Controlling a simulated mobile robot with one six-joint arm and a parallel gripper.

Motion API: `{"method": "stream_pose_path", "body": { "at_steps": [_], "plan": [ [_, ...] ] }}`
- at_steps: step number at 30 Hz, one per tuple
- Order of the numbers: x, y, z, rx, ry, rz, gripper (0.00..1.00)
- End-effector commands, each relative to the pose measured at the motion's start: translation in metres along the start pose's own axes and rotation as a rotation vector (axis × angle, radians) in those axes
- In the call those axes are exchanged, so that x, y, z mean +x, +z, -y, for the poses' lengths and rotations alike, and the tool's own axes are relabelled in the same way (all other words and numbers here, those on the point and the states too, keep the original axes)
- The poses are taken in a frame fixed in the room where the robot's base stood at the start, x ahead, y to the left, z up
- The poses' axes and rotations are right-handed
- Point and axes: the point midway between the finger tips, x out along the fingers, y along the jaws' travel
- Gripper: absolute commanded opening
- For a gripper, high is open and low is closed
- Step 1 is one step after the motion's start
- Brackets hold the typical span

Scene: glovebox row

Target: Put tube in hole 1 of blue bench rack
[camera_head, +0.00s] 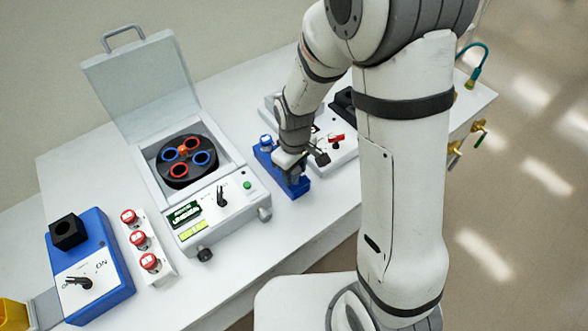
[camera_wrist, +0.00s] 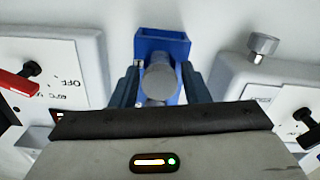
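The blue bench rack (camera_head: 299,187) stands on the white bench, right of the centrifuge. A tube with a blue-and-white cap (camera_head: 265,140) is at its far end. My gripper (camera_head: 291,168) is low over the nearer part of the rack. In the wrist view my gripper (camera_wrist: 162,84) has one finger on each side of a grey round-topped tube (camera_wrist: 160,77) and looks shut on it. The near end of the rack (camera_wrist: 162,43) shows beyond it. The tube's lower end and the hole beneath are hidden, so I cannot tell whether it is in a hole.
The open centrifuge (camera_head: 214,186) holds a black rotor (camera_head: 187,176) with red and blue ringed positions. A device with a red switch (camera_head: 336,138) stands close on the rack's other side. Several red-capped tubes (camera_head: 138,239) and a blue device (camera_head: 113,262) are at the left.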

Motion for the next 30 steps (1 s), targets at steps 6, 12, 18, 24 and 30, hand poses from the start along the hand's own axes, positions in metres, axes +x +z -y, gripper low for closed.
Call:
{"method": "stream_pose_path", "body": {
  "at_steps": [6,12,18,24,30],
  "plan": [
    [0.000,0.000,0.000,-0.001,0.000,0.000,0.52],
    [-0.003,0.000,0.000,-0.001,0.000,0.000,0.52],
    [-0.025,-0.002,0.000,-0.001,0.003,-0.005,0.52],
    [-0.068,-0.001,0.000,-0.002,0.003,-0.007,0.52],
    [-0.105,-0.001,0.000,-0.002,0.002,-0.004,0.52]
  ]
}}
